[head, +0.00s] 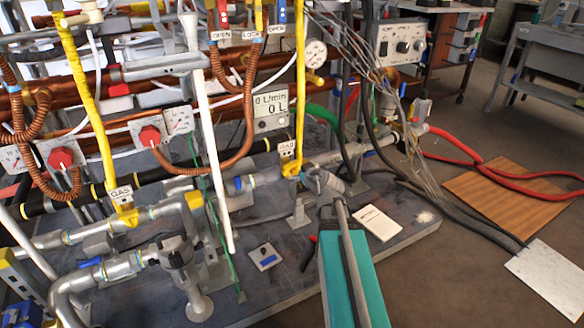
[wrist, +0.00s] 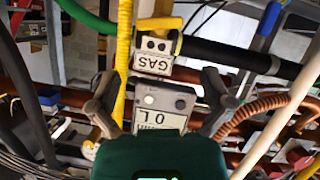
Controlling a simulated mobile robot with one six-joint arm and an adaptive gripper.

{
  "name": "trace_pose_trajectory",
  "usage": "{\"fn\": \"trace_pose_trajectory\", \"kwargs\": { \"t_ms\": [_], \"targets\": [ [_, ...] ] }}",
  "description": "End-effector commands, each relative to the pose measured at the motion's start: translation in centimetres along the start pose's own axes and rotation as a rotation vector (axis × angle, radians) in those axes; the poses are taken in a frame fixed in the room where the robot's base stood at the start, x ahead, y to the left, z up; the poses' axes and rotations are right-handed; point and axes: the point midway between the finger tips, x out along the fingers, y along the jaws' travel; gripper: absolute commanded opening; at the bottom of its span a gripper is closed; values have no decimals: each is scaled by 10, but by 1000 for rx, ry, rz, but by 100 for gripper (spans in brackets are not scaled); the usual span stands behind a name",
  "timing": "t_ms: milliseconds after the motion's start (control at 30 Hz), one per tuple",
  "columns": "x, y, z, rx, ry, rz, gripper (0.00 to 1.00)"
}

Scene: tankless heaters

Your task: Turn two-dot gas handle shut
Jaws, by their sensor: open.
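The two-dot gas tag is a white plate (wrist: 153,57) reading GAS upside down, with two black dots, in the wrist view. The yellow gas handle (wrist: 160,23) beside it reaches sideways from the yellow pipe (wrist: 123,60). In the head view a GAS tag (head: 287,149) sits on the right yellow pipe, with a yellow handle (head: 291,168) just below. My gripper (head: 322,184) is close to the right of that handle there, seen from behind. In the wrist view my gripper (wrist: 157,84) is open and empty, its fingers spread with the grey flow meter (wrist: 168,96) showing between them.
A second GAS tag (head: 121,194) and yellow handle (head: 126,217) are at left. Red knobs (head: 150,136), copper hoses and a white pipe (head: 208,140) crowd the rack. Dark cables hang to the right. A white booklet (head: 379,222) lies on the grey base plate (head: 300,262).

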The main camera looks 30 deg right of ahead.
Motion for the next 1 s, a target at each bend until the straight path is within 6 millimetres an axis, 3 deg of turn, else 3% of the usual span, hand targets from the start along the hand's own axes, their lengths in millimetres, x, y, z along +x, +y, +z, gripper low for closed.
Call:
{"fn": "trace_pose_trajectory", "kwargs": {
  "t_ms": [600, 1000],
  "targets": [
    [89, 0, 1, -1, 0, -1, 100],
    [101, -1, 0, -1, 0, 0, 100]
  ]
}}
